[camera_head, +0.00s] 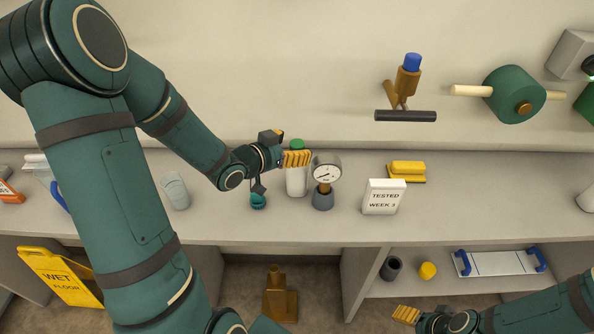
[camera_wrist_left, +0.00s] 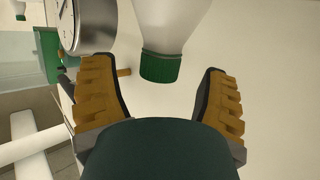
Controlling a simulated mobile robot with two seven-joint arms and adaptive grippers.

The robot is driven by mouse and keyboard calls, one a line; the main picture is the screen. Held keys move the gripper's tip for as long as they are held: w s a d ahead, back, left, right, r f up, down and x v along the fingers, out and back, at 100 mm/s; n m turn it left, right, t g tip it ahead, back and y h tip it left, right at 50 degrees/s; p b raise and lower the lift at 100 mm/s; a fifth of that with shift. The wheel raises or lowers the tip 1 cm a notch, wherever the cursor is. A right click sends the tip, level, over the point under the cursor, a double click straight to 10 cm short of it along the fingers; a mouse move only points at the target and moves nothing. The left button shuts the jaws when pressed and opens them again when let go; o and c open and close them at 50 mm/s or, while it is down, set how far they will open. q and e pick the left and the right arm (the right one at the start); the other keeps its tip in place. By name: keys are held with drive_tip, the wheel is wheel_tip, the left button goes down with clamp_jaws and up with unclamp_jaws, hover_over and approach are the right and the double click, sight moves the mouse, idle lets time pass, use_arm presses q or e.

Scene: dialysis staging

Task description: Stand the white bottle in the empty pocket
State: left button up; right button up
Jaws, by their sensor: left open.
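The white bottle (camera_head: 296,183) with a green cap stands upright on the counter, partly behind my left gripper (camera_head: 298,158). In the left wrist view the bottle (camera_wrist_left: 172,22) shows with its green cap (camera_wrist_left: 160,68) toward the gap between my open left fingers. I see no contact on either side. My right gripper (camera_head: 406,314) is low at the bottom right, in front of the lower shelf; its finger gap does not show clearly. I cannot make out an empty pocket in either view.
A pressure gauge (camera_head: 326,172) stands close right of the bottle, and a teal object (camera_head: 258,201) is at its left front. A "TESTED WEEK 3" sign (camera_head: 384,197), a yellow block (camera_head: 407,169) and a pale cup (camera_head: 175,190) stand on the counter. The counter's right part is mostly clear.

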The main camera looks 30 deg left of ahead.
use_arm(q)
drive_tip(key=shift+x, duration=0.95)
drive_tip(key=shift+s, duration=0.1)
clamp_jaws()
drive_tip(key=shift+r, duration=0.15)
